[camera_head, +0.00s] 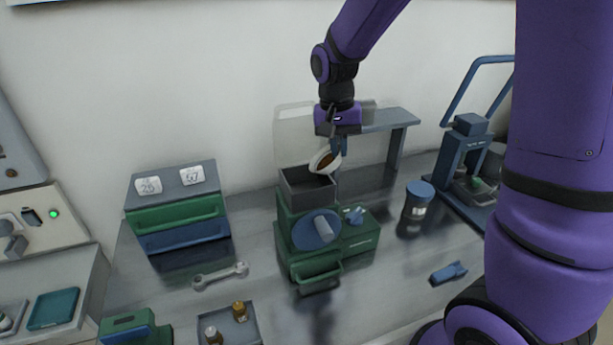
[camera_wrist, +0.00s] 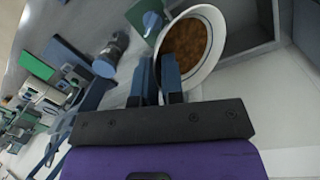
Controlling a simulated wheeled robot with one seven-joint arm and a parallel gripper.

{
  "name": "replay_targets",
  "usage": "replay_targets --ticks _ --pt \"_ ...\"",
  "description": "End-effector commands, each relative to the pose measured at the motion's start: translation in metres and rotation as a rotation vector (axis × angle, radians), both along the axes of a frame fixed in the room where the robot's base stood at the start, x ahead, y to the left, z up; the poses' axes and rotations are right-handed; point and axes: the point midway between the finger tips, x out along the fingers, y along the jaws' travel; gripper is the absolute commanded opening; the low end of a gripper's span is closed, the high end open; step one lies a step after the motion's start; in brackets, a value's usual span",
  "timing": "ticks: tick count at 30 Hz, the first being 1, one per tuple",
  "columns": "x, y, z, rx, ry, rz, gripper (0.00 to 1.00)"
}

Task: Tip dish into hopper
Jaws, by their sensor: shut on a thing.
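A white dish (camera_head: 322,164) with brown contents is held tilted above the right rear part of the open grey hopper (camera_head: 309,186). The hopper sits on top of a green machine with a blue round front. My gripper (camera_head: 338,146) points down and is shut on the dish's rim. In the wrist view the dish (camera_wrist: 218,62) is at the gripper's fingertips (camera_wrist: 157,80), and its brown contents (camera_wrist: 187,42) are still inside. The hopper's grey wall (camera_wrist: 265,25) shows beside the dish there. Whether any contents are falling cannot be seen.
A blue-lidded jar (camera_head: 417,203) stands right of the green machine. A green and blue drawer unit (camera_head: 176,207) stands left, with a wrench (camera_head: 220,276) before it. A blue shelf (camera_head: 395,121) stands behind, and a blue press (camera_head: 466,150) is at right.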

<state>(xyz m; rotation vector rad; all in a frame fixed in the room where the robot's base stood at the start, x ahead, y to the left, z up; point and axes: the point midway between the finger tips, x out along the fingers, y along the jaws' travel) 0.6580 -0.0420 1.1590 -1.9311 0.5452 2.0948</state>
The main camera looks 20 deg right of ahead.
Motion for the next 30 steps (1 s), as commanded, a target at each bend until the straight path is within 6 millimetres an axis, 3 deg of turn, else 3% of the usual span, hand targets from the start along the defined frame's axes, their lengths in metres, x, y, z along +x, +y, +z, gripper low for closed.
replay_targets --ticks 30 --pt "0.0034 0.0093 0.0088 -0.146 0.057 0.0 0.0"
